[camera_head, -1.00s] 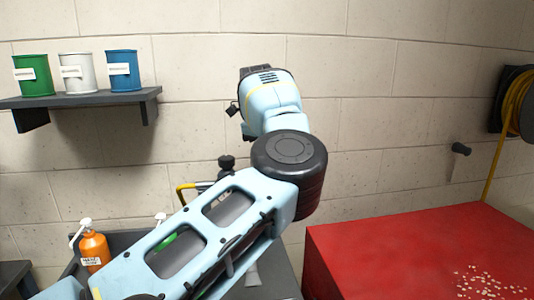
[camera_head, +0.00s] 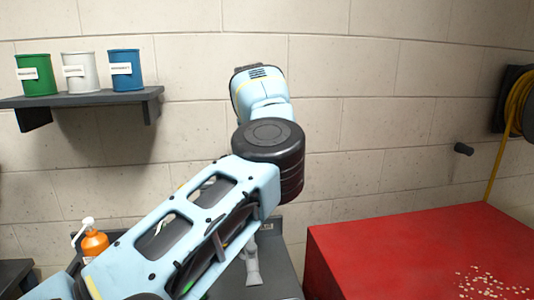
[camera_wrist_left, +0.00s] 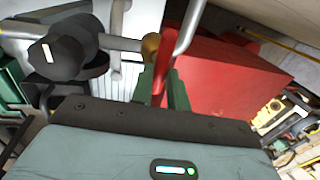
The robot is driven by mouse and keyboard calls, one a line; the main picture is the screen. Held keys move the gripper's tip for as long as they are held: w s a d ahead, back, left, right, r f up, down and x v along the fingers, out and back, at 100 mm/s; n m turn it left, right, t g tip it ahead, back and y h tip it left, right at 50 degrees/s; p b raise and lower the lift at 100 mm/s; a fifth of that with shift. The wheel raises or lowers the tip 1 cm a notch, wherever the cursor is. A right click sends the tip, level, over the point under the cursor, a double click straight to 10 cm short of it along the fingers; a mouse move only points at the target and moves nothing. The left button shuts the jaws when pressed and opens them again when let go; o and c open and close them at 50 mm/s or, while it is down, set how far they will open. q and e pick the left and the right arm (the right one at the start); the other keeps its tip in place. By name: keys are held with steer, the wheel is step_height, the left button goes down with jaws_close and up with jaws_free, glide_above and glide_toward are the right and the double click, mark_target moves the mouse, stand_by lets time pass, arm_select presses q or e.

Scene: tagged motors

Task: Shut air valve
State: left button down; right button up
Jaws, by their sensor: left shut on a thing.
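My left arm (camera_head: 190,225) crosses the head view from the lower left. It hides its own gripper there. In the left wrist view my left gripper (camera_wrist_left: 162,86) has its dark green fingers close together, shut on a narrow red handle (camera_wrist_left: 164,68). A black lobed knob (camera_wrist_left: 68,48), a grey pipe (camera_wrist_left: 120,42) and a brass fitting (camera_wrist_left: 150,46) sit just beyond the fingers. The handle appears to be the air valve's lever, but how it joins the fitting is partly hidden. My right gripper is not in view.
A red cabinet (camera_head: 400,240) stands at the right, with pale bits on top. A shelf (camera_head: 80,98) holds three cans. An orange bottle (camera_head: 95,243) stands at lower left.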

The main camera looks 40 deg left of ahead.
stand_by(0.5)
arm_select(q)
steer(key=c, duration=1.4)
jaws_free()
steer(key=shift+o, duration=0.2)
